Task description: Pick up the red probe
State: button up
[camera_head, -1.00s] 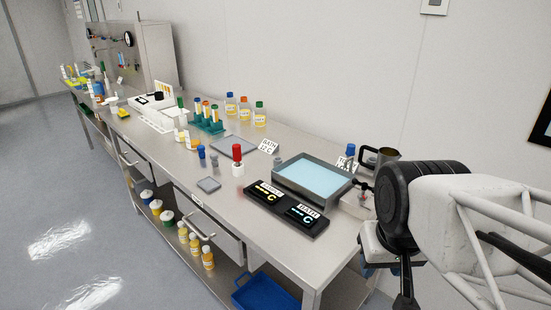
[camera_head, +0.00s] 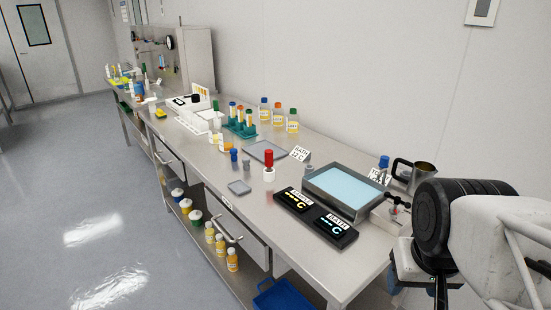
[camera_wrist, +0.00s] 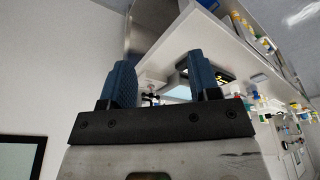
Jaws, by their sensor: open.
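The red probe (camera_head: 269,158) stands upright in a small white holder (camera_head: 269,174) on the steel bench, left of the water bath, in the head view. In the wrist view a small red spot shows at the right, too small to be sure it is the probe. My gripper (camera_wrist: 162,85) is open and empty, with its two blue fingers apart in the wrist view. In the head view my arm is at the right, beyond the bench's near right end, well away from the probe. The gripper's fingertips are hard to make out there.
The water bath (camera_head: 346,188) and a black display panel (camera_head: 315,215) stand right of the probe. A metal jug (camera_head: 418,176) is near my arm.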

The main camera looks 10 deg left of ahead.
jog(key=shift+o, duration=0.6)
jog(key=w+a+r+m, duration=0.1)
jog(key=w+a+r, duration=0.15)
jog(key=w, duration=0.55)
jog(key=w+a+r+m, duration=0.15)
jog(key=w+r, duration=0.25)
jog(key=w, duration=0.4)
jog(key=m+g, duration=0.3)
jog(key=m, duration=0.6)
send_over(269, 151)
jog(key=f, duration=1.2)
jog(key=shift+s+d+f, duration=0.15)
jog(key=shift+d+f, duration=0.05)
jog(key=shift+d, duration=0.2)
jog(key=shift+w+a+f, duration=0.3)
jog(key=shift+a+f, duration=0.05)
